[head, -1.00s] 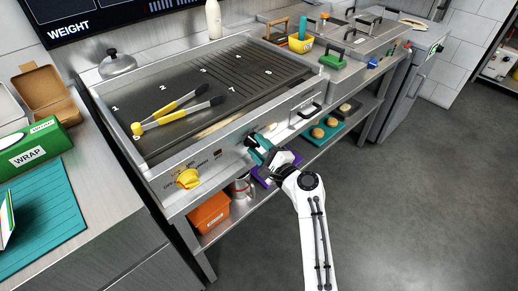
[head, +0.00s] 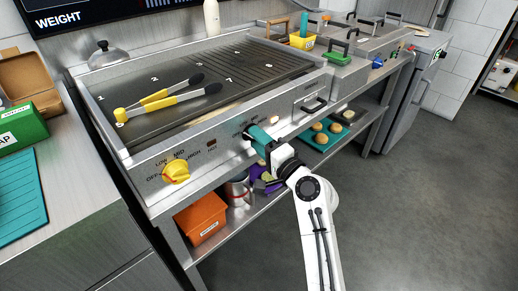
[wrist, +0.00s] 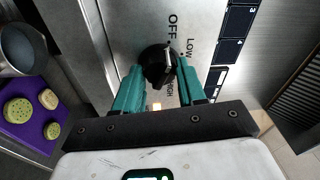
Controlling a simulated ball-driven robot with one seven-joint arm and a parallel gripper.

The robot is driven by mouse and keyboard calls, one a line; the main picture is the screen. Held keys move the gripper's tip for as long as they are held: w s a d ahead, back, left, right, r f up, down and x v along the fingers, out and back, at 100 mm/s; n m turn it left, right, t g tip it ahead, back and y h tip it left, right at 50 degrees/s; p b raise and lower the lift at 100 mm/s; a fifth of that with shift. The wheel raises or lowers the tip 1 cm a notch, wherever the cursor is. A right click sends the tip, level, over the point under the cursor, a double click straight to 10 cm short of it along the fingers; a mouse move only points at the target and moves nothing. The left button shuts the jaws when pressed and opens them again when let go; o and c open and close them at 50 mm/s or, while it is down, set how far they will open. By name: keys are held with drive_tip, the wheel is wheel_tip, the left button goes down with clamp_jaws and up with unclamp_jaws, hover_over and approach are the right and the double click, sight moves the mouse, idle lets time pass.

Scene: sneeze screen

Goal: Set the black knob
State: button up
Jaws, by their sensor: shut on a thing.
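The black knob (wrist: 157,68) is on the steel front panel of the griddle, by the words OFF, LOW and HIGH. A pale mark on its face lies on the side towards LOW; its exact setting is hard to read. My gripper (wrist: 160,82) has its teal fingers on either side of the knob and is shut on it. In the head view the teal fingers of my gripper (head: 261,139) reach the panel, and the black knob (head: 249,130) is mostly hidden behind them.
A yellow knob (head: 176,172) is on the same panel to the left. A drawer handle (head: 315,105) sticks out to the right. Below, the shelf holds an orange bin (head: 201,219), a metal jug (head: 239,190) and a teal tray (head: 312,139). The floor at right is clear.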

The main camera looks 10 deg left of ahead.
drive_tip(key=shift+f+n+b, duration=0.1)
drive_tip(key=shift+n+b, duration=0.2)
drive_tip(key=o, duration=1.1)
drive_tip(key=shift+c, duration=0.2)
drive_tip(key=r+v, duration=0.1)
drive_tip(key=v, duration=0.9)
drive_tip(key=shift+s+d+f+p, duration=0.25)
drive_tip(key=shift+s+f+p, duration=0.1)
drive_tip(key=shift+f, duration=0.2)
